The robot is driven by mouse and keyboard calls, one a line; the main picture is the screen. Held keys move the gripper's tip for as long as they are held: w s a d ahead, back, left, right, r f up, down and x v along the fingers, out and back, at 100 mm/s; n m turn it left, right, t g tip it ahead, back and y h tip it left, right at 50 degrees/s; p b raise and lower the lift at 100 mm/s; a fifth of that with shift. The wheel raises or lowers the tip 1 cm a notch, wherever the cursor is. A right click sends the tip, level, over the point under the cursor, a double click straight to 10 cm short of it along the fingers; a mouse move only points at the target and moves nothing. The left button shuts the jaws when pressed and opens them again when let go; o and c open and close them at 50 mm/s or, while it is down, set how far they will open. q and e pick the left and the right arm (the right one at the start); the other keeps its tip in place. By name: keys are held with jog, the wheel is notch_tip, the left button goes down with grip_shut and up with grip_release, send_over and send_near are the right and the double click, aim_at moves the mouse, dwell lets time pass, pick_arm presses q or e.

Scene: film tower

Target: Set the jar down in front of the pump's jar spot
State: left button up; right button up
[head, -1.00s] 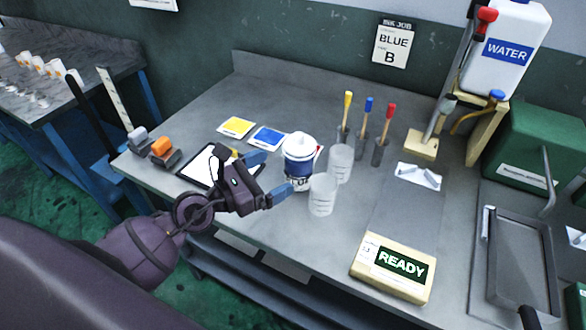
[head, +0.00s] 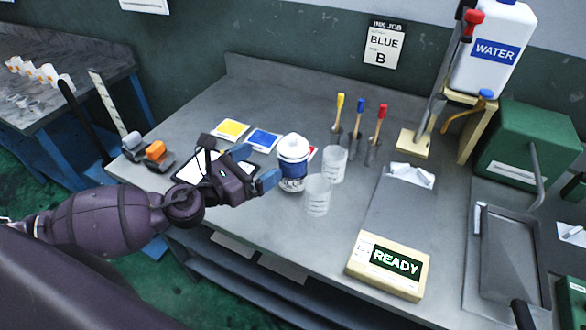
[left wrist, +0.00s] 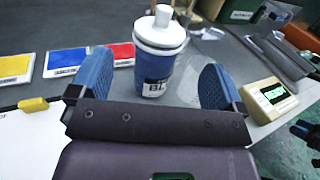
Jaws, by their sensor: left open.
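The jar (head: 292,171), blue with a white lid, stands upright on the grey bench. In the left wrist view the jar (left wrist: 158,65) shows part of a label reading "BL". My left gripper (head: 255,167) is open just left of the jar, with blue fingers. In the left wrist view my left gripper (left wrist: 155,82) has the jar ahead, between the lines of its fingers, and seems clear of it. The red-handled pump stand (head: 437,90) is at the back right, on a pale base (head: 413,143). I cannot make out a marked jar spot. A dark, blue-tipped part at the left wrist view's right edge may be my right gripper.
Two clear beakers (head: 317,195) stand close to the jar's right. Yellow, blue and red tools (head: 361,115) stand behind. A READY box (head: 388,265) is at the front; a metal tray (head: 510,250) lies right. A water jug (head: 490,50) stands at the back.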

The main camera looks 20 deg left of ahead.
aim_at(290, 144)
pick_arm(q)
jog(key=shift+x, duration=2.35)
jog(key=shift+w+d+r+p, duration=0.2)
jog(key=shift+w+d+p, duration=0.15)
jog(key=shift+w, duration=0.1)
jog(key=x, duration=0.3)
jog(key=shift+r, duration=0.1)
jog(key=shift+w+d, duration=0.15)
jog(key=shift+w, duration=0.4)
jog(key=c, duration=1.5)
jog(key=shift+r, duration=0.1)
jog(key=shift+c, duration=0.2)
